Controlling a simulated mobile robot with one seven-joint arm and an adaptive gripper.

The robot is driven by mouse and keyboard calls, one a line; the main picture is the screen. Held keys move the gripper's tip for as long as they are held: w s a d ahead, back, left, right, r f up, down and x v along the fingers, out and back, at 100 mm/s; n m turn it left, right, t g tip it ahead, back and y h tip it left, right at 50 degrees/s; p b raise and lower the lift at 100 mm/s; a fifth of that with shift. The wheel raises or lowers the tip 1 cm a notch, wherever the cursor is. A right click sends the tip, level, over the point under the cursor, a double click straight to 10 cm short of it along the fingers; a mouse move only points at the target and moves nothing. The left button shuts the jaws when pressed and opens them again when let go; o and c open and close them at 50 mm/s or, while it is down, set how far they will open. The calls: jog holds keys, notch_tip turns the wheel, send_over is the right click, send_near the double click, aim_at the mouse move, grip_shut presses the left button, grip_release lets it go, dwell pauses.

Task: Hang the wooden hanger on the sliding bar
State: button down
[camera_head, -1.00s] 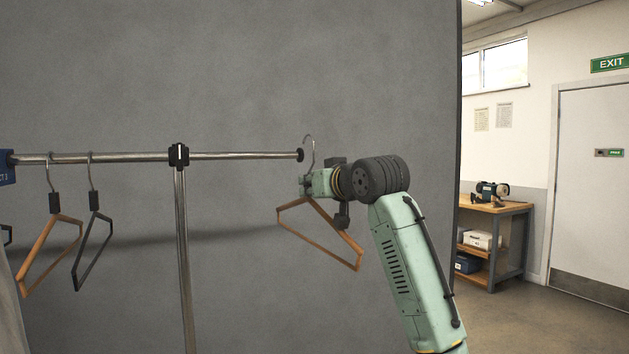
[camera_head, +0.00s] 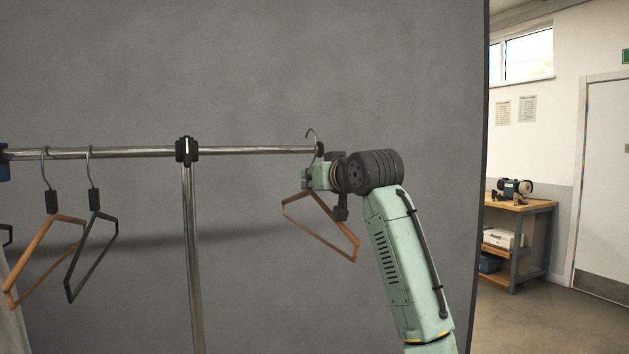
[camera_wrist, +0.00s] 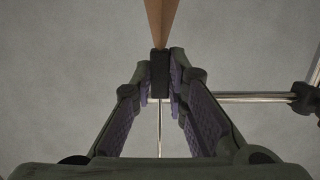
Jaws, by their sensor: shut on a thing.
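The wooden hanger (camera_head: 320,228) hangs from my gripper (camera_head: 308,178), which is shut on its black neck block (camera_wrist: 160,75). The brown wood also shows at the top of the wrist view (camera_wrist: 160,20). The metal hook (camera_head: 311,131) rises above my gripper and overlaps the bar's right end in the head view. I cannot tell whether it is around the bar or in front of or behind it. The metal bar (camera_head: 250,151) runs level from a black clamp (camera_head: 187,150) to a black end cap (camera_head: 319,149). It also shows at right in the wrist view (camera_wrist: 250,97).
Another wooden hanger (camera_head: 40,250) and a dark hanger (camera_head: 88,258) hang on the bar's left part. An upright post (camera_head: 192,260) stands below the clamp. A large grey panel (camera_head: 250,70) is behind. A workbench (camera_head: 520,203) stands at right.

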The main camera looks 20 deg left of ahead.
jog(key=shift+s+d+r, duration=0.1)
jog(key=shift+s+r, duration=0.05)
jog(key=shift+r, duration=0.05)
dwell(0.4)
jog(key=shift+r+x, duration=0.15)
jog(key=shift+x, duration=1.1)
jog(key=shift+r+x, duration=0.2)
jog(key=shift+x, duration=1.05)
jog(key=shift+r+x, duration=0.15)
jog(key=shift+x, duration=1.1)
jog(key=shift+f, duration=0.4)
jog(key=shift+f+b, duration=1)
jog(key=shift+f, duration=0.4)
jog(key=c, duration=1.5)
grip_release()
jog(key=shift+r, duration=0.1)
